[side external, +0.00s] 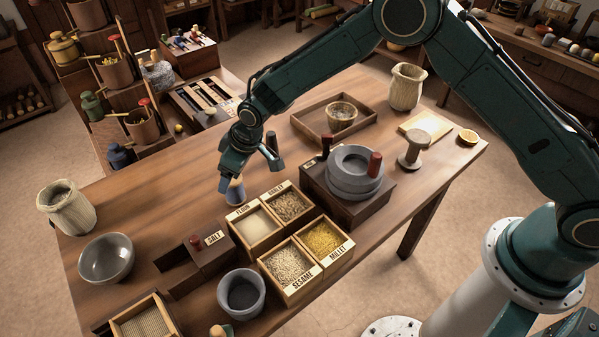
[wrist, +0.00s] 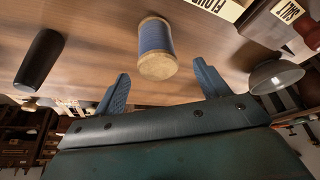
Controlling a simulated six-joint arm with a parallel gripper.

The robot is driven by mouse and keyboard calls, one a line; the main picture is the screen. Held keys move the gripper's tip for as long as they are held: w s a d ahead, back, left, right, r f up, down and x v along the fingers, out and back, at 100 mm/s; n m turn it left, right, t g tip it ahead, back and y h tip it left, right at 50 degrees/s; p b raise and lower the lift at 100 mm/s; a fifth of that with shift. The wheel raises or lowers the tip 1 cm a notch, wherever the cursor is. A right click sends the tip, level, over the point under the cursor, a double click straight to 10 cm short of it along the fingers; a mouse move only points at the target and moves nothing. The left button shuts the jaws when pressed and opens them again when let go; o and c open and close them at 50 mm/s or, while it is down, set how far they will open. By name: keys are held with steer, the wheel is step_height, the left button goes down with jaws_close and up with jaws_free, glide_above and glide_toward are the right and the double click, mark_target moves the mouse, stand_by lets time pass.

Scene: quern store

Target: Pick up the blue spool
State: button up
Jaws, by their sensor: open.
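The blue spool (side external: 235,192), blue with pale wooden ends, stands on the table just left of the flour box, partly hidden by my gripper in the side view. In the wrist view the blue spool (wrist: 156,42) lies beyond the fingertips, roughly centred between them, with its wooden end toward me. My gripper (side external: 250,174) is open and empty, close above the spool. Both fingers of my gripper (wrist: 162,80) show spread apart in the wrist view, and neither visibly touches the spool.
The flour box (side external: 236,228) and other grain boxes are close to the spool. A dark upright cylinder (wrist: 40,60) stands nearby. A stone quern (side external: 352,180) is to the right, a salt box (side external: 205,255) and a grey bowl (side external: 106,258) to the left. The table left of the spool is clear.

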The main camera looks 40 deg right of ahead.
steer(key=shift+x, duration=2.6)
steer(key=shift+d, duration=0.1)
steer(key=c, duration=1.1)
steer(key=shift+o, duration=0.2)
steer(key=shift+r, duration=0.1)
step_height(320, 180, up, 20)
